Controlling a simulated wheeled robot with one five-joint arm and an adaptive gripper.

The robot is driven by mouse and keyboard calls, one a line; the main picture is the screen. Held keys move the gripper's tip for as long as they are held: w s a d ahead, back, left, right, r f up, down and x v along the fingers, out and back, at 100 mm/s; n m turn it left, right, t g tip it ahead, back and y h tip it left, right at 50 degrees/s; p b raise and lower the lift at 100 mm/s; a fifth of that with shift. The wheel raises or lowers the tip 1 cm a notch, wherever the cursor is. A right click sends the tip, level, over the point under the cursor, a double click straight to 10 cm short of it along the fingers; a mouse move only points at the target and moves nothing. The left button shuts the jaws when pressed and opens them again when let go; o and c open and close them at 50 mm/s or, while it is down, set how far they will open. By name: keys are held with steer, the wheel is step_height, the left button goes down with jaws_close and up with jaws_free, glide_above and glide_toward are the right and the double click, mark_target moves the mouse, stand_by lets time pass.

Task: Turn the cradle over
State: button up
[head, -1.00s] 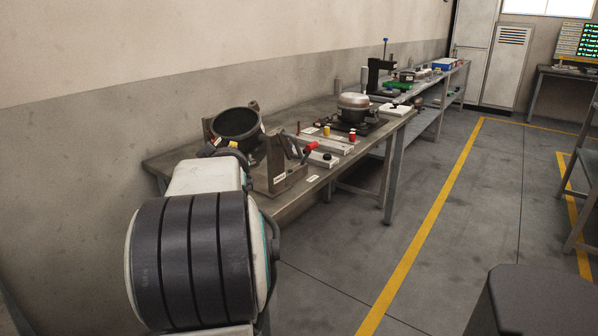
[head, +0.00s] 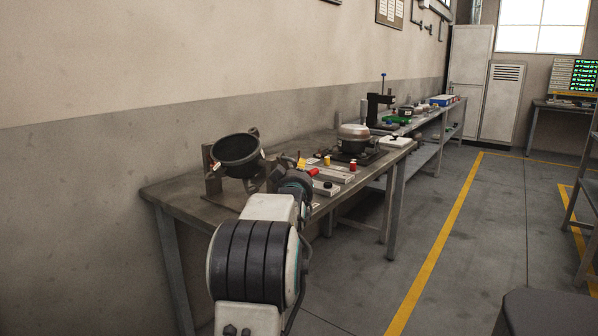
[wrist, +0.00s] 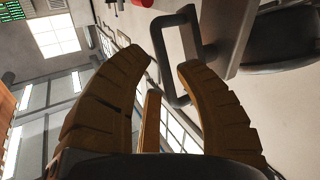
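The cradle (head: 238,155) is a dark round bowl, tilted in a brown upright stand at the near left end of the bench in the head view. Its dark rounded body also shows at the upper right of the wrist view (wrist: 285,42). A dark, squared loop handle (wrist: 164,62) shows beyond and between my fingertips in the wrist view. My gripper (wrist: 168,68) is open, its two brown-orange fingers spread. I cannot tell whether either finger touches the handle. In the head view my gripper (head: 301,163) is at the right of the stand, mostly hidden behind my arm.
On the bench (head: 165,197), a red-ended part (head: 313,172), small yellow (head: 327,160) and red (head: 352,165) items and a silver-topped pot (head: 354,138) stand to the right. The wall is close behind. Floor right of the bench is open.

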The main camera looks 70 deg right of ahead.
steer(key=shift+x, duration=1)
steer(key=shift+c, duration=0.3)
jaws_close()
